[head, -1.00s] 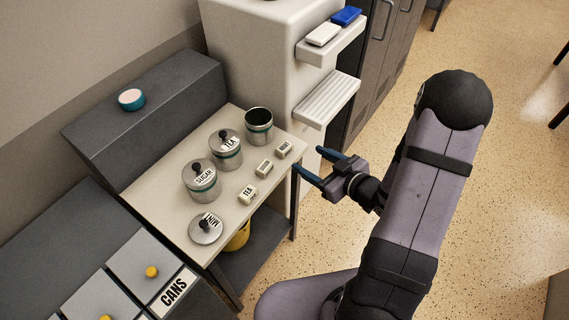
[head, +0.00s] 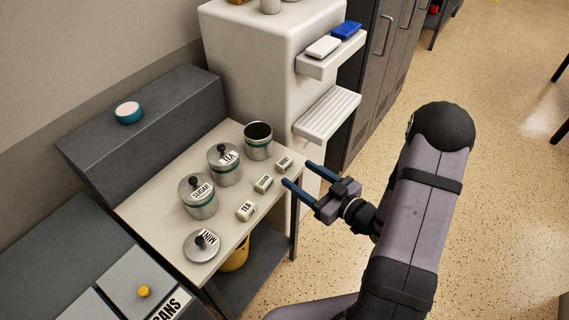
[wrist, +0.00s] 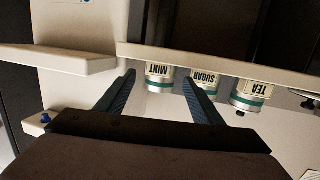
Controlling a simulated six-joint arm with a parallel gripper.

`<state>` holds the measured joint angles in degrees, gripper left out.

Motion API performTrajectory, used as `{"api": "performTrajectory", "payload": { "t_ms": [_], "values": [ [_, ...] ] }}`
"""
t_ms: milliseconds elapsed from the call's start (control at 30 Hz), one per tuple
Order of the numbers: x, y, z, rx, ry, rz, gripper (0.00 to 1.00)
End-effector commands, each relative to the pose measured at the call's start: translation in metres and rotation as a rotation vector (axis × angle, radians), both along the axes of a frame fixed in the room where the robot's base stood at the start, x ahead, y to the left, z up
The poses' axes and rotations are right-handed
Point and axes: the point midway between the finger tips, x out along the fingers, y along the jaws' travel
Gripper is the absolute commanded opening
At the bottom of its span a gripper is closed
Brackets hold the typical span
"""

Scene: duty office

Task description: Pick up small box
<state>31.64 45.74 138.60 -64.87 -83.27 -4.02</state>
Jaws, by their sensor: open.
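The nearest is the TEA box (head: 246,210), then the middle box (head: 263,183), then the far box (head: 284,163). The wrist view is upside down and shows their labels as MINT (wrist: 158,71), SUGAR (wrist: 204,78) and TEA (wrist: 252,88). My gripper (head: 297,174) is open and empty at the counter's front edge, close to the far box. In the wrist view the MINT box lies between the fingers' lines, beyond the tips.
Behind the boxes stand an open canister (head: 258,146), the TEA canister (head: 224,169) and the SUGAR canister (head: 198,200). The MINT lid (head: 203,246) lies nearby. A white dispenser (head: 250,60) with a projecting ribbed tray (head: 328,114) stands beyond the counter's far end.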

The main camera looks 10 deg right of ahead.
Motion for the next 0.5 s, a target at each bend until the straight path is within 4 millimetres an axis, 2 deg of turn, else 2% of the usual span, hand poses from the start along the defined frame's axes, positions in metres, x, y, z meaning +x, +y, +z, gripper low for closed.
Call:
{"api": "performTrajectory", "payload": {
  "t_ms": [300, 500],
  "values": [
    [0.032, 0.020, -0.005, 0.000, 0.001, 0.004, 0.61],
    [0.041, 0.025, -0.007, 0.000, 0.001, 0.001, 0.61]
  ]
}}
